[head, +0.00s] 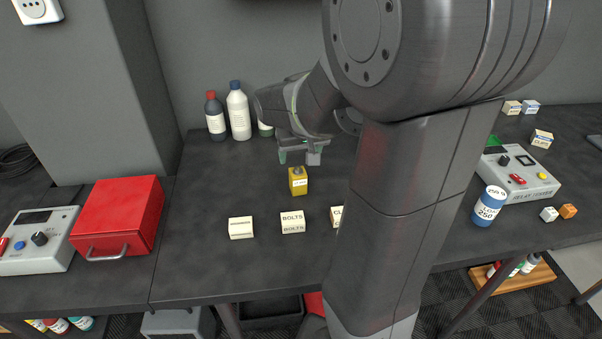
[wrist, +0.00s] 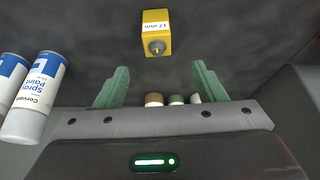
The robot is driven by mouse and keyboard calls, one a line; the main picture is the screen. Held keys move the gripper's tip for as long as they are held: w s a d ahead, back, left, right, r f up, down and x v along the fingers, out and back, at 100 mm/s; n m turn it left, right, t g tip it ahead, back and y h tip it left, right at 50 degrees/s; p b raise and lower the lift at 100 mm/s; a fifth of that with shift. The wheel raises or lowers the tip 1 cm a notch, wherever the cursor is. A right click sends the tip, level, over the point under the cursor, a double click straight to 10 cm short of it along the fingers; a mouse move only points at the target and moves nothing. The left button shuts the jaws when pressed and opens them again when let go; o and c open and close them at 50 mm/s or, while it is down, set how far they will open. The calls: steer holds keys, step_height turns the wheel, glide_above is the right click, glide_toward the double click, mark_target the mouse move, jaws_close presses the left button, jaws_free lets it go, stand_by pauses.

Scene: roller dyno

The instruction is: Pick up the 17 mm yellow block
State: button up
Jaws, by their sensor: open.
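The yellow block (head: 298,181) stands on the dark worktop near the middle of the head view, with a white label and a round grey part on it. In the wrist view the yellow block (wrist: 155,33) shows at the top centre, its label reading 17 mm. My gripper (head: 300,152) hangs above and behind the block in the head view. In the wrist view its two green fingers (wrist: 155,85) are spread apart with nothing between them. The block lies beyond the fingertips, roughly in line with the gap, not touched.
Small boxes, one labelled BOLTS (head: 292,222) and one plain white (head: 241,228), sit in front of the block. Bottles (head: 238,112) stand behind, left of my gripper. A red case (head: 117,217) is at left. Spray paint cans (wrist: 40,90) show left in the wrist view. My arm hides the worktop's right middle.

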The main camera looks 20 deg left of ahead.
mark_target(298, 169)
steer(key=x, duration=0.7)
steer(key=shift+d+f, duration=0.1)
steer(key=shift+f, duration=0.1)
steer(key=shift+p+x, duration=0.8)
steer(key=shift+x, duration=1.8)
steer(key=shift+d+f, duration=0.1)
steer(key=shift+d, duration=0.1)
jaws_close()
